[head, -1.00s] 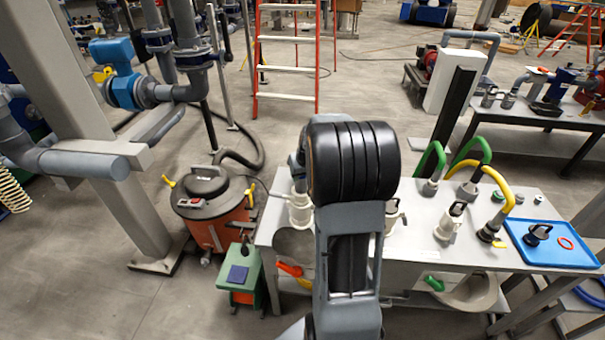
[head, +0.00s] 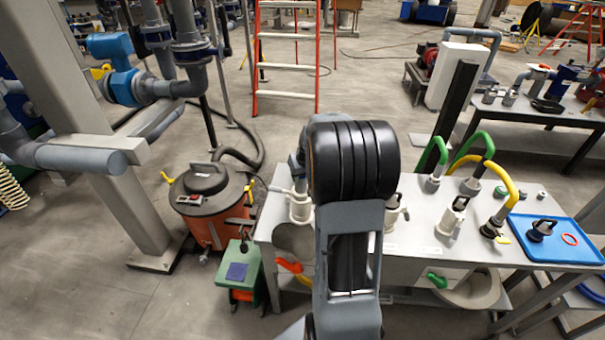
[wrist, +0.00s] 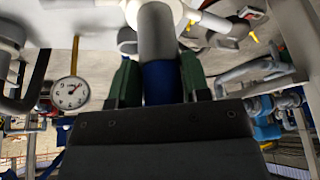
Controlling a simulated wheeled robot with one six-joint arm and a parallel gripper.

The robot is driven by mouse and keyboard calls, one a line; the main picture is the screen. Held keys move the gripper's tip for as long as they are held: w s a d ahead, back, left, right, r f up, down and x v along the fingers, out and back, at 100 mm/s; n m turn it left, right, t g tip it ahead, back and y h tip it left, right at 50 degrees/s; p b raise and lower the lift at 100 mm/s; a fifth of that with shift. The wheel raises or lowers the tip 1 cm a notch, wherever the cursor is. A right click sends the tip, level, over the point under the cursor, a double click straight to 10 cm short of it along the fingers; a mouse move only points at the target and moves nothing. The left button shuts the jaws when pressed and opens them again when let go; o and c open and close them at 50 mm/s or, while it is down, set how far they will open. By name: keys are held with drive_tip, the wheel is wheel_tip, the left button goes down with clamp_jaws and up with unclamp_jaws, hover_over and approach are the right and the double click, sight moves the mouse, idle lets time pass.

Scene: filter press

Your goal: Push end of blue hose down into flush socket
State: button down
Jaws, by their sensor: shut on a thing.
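In the wrist view my gripper (wrist: 158,74) has its green fingers on both sides of the blue hose (wrist: 160,88) and is shut on it. A dark grey sleeve or end (wrist: 157,38) runs on from the blue part, away from the fingers. It reaches a white round fitting (wrist: 180,10) at the top edge. I cannot tell whether it enters this fitting or only overlaps it in the picture, nor whether this is the flush socket. In the head view my own arm hides the gripper and the held hose.
The grey bench (head: 420,240) carries a white valve fitting (head: 299,205) left of my arm. Green hoses (head: 484,145), a yellow hose (head: 506,190) and a blue tray (head: 560,252) are to the right. An orange vacuum (head: 210,205) stands left. A dial gauge (wrist: 70,92) shows in the wrist view.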

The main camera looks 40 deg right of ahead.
drive_tip(key=shift+f+b, duration=0.3)
drive_tip(key=shift+f, duration=0.1)
drive_tip(key=shift+r, duration=0.1)
drive_tip(key=c, duration=0.5)
unclamp_jaws()
drive_tip(key=v, duration=1.3)
drive_tip(key=shift+r, duration=0.4)
